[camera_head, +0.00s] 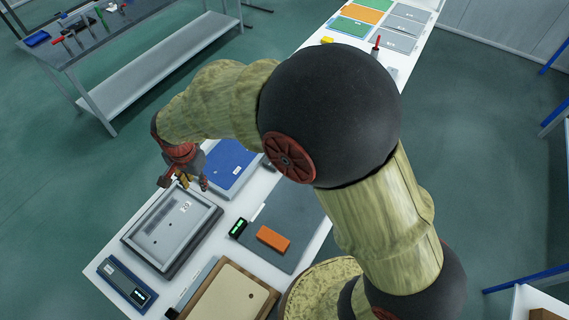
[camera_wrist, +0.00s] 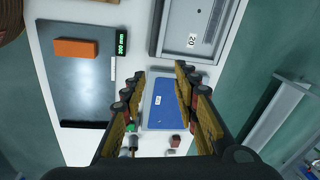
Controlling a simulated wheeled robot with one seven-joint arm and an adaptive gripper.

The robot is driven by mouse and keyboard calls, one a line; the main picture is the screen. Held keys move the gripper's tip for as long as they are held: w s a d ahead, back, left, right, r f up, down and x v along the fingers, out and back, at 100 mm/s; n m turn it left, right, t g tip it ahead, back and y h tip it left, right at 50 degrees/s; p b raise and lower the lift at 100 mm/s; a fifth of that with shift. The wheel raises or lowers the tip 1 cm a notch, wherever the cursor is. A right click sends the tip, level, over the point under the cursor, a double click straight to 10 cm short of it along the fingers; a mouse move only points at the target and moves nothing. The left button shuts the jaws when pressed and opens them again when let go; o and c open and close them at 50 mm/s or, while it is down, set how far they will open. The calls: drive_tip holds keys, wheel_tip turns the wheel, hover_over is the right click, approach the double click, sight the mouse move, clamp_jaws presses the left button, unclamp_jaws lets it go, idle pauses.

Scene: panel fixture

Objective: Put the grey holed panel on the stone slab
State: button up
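A grey panel (camera_head: 168,230) with a white label and small dark spots that look like holes lies in a dark-edged frame at the left of the white table. Part of it shows at the top of the wrist view (camera_wrist: 185,22). A dark grey flat slab (camera_head: 302,222), which looks like the stone slab, lies to its right, partly behind my arm; the wrist view shows it at left (camera_wrist: 82,95). My gripper (camera_head: 186,183) is above the table near the panel's far edge. In the wrist view its fingers (camera_wrist: 158,85) are spread, with nothing between them.
An orange block (camera_head: 273,238) and a green-lit display (camera_head: 238,228) sit on or at the slab. A blue panel (camera_head: 228,165) lies beyond the grey one. A blue-grey device (camera_head: 127,283) and a beige panel (camera_head: 228,298) are nearer. A tool bench (camera_head: 150,60) stands apart.

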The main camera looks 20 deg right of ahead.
drive_tip(key=s+d+r+n+t, duration=0.1)
drive_tip(key=s+d+r+n, duration=0.1)
drive_tip(key=d+r, duration=0.95)
drive_tip(key=s+d+r+n+t, duration=0.1)
drive_tip(key=s+d+r, duration=0.3)
drive_tip(key=s+d, duration=0.4)
drive_tip(key=s+d+r+n+t, duration=0.2)
drive_tip(key=s+d+r+n, duration=0.2)
drive_tip(key=s+d, duration=0.4)
drive_tip(key=shift+s+d+r+n+h, duration=0.3)
drive_tip(key=shift+s+d+h, duration=0.1)
drive_tip(key=shift+d, duration=0.3)
